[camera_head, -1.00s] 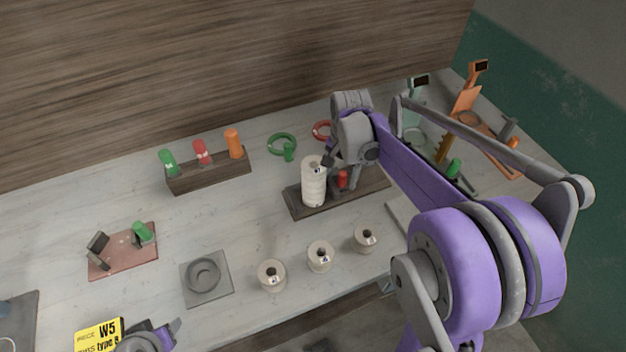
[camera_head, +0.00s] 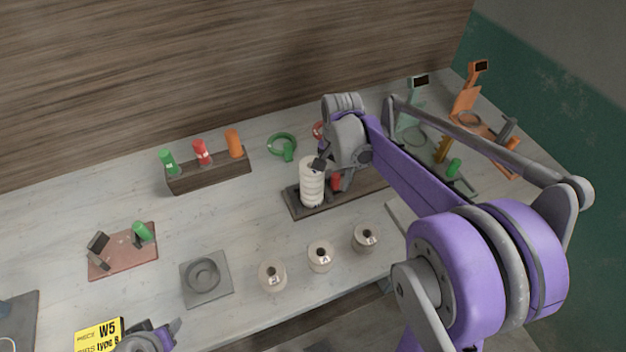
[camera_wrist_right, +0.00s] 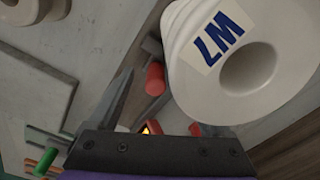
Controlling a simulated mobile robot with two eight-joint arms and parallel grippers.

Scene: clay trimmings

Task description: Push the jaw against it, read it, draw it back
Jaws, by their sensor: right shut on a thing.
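A white ribbed clay piece (camera_head: 311,184) stands upright on a dark slide base (camera_head: 300,207). In the right wrist view the piece (camera_wrist_right: 262,50) shows its hollow end and an upside-down label reading W7. A red knob (camera_head: 336,181) sits just right of the piece; a red cylinder, which seems to be this knob, shows in the wrist view (camera_wrist_right: 154,79). My right gripper (camera_head: 335,175) is low beside the piece and shut on the red knob; its fingertips are largely hidden. Whether the jaw touches the piece is hidden. Part of my left arm's end (camera_head: 150,338) shows at the bottom edge; its fingers are unclear.
Three pale spools (camera_head: 320,257) stand along the front edge. A wooden rack (camera_head: 208,173) holds green, red and orange plugs. A grey dish plate (camera_head: 206,279), a pink block plate (camera_head: 122,256) and a yellow W5 card (camera_head: 99,336) lie left. Two display stands are at the back right.

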